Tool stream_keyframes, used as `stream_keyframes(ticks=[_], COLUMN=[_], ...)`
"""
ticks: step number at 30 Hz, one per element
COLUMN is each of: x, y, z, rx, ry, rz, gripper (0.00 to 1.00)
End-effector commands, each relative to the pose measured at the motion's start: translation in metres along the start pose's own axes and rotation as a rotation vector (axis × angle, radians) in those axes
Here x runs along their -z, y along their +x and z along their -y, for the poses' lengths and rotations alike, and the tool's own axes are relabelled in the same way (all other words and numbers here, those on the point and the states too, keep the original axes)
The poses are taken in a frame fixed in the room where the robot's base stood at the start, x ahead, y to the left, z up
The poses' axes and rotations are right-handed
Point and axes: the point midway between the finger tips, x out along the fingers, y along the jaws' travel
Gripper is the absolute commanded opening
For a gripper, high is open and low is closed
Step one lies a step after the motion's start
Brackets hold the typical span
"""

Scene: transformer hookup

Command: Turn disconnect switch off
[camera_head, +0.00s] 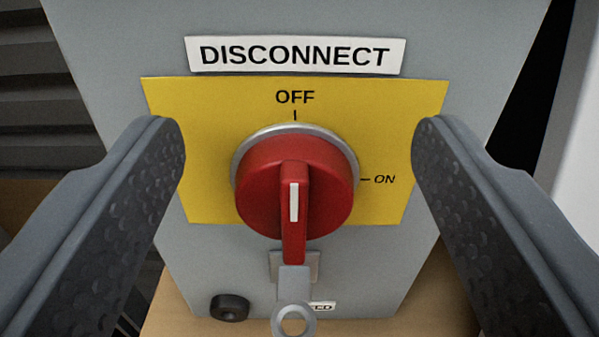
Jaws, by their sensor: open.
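The disconnect switch is a red rotary knob (262,190) with a silver collar on a yellow plate (410,120). The plate is marked OFF at the top and ON at the right. The knob's raised grip bar (294,240) stands upright in the picture, in line with the OFF tick, and bears a white stripe. The stripe does not line up with the ON tick. My gripper (299,145) is open, one finger on each side of the knob. Neither finger appears to touch the knob, and nothing is between them but the view of the switch.
The switch is on a grey box (380,270) with a white DISCONNECT label (295,55) above. A grey tab with a ring (294,320) is below the knob. A black round part (229,307) is at lower left. Grey slats (40,90) are at far left.

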Motion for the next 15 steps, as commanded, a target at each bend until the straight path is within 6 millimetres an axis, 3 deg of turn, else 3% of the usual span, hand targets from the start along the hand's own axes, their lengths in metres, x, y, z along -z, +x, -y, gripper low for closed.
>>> stream_keyframes(ticks=[15], x=[0.006], y=[-0.068], z=[0.000], rx=[0.000], ry=[0.000], rz=[0.001], gripper=[0.64])
